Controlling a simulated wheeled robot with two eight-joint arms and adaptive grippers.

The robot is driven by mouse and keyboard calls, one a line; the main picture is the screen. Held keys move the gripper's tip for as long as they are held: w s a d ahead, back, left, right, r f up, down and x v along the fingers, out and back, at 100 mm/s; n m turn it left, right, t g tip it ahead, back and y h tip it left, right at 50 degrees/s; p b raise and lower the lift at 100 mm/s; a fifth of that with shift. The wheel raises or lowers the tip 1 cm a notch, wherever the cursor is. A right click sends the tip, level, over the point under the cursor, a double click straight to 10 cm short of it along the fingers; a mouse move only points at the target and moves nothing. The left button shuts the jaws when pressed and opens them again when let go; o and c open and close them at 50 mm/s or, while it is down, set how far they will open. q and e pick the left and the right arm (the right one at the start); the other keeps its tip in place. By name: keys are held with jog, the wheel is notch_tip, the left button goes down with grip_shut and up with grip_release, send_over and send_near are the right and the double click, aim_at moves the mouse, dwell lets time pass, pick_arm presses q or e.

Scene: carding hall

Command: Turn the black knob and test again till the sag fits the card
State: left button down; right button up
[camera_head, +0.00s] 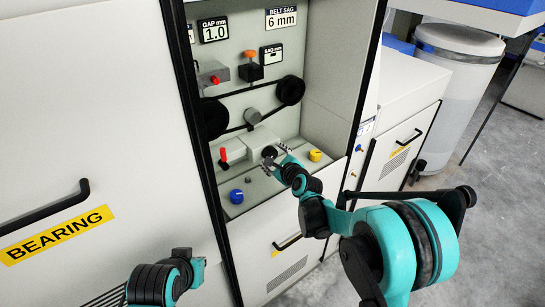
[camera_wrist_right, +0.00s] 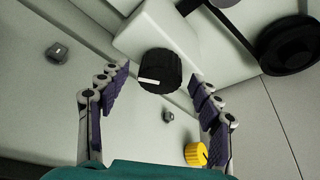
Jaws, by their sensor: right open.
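The black knob (camera_head: 268,152) sits on a pale block inside the open machine bay. In the right wrist view the black knob (camera_wrist_right: 161,68) shows a white mark pointing left. My right gripper (camera_head: 275,163) is open at the knob, with its fingers (camera_wrist_right: 160,77) on either side and gaps visible. The card (camera_head: 281,18) reads BELT SAG 6 mm. The SAG mm display (camera_head: 272,54) below it shows no readable figure. A black belt runs over pulleys (camera_head: 290,90) above the knob.
A red-handled lever (camera_head: 223,156) is left of the knob. A blue knob (camera_head: 236,196) and a yellow knob (camera_head: 315,155) stand on the ledge. An orange-topped plunger (camera_head: 250,55) is above the belt. The bay's side frames bound the space.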

jog(key=v, duration=1.1)
jog(key=shift+s, duration=0.3)
jog(key=shift+d+r, duration=0.1)
jog(key=shift+d, duration=0.05)
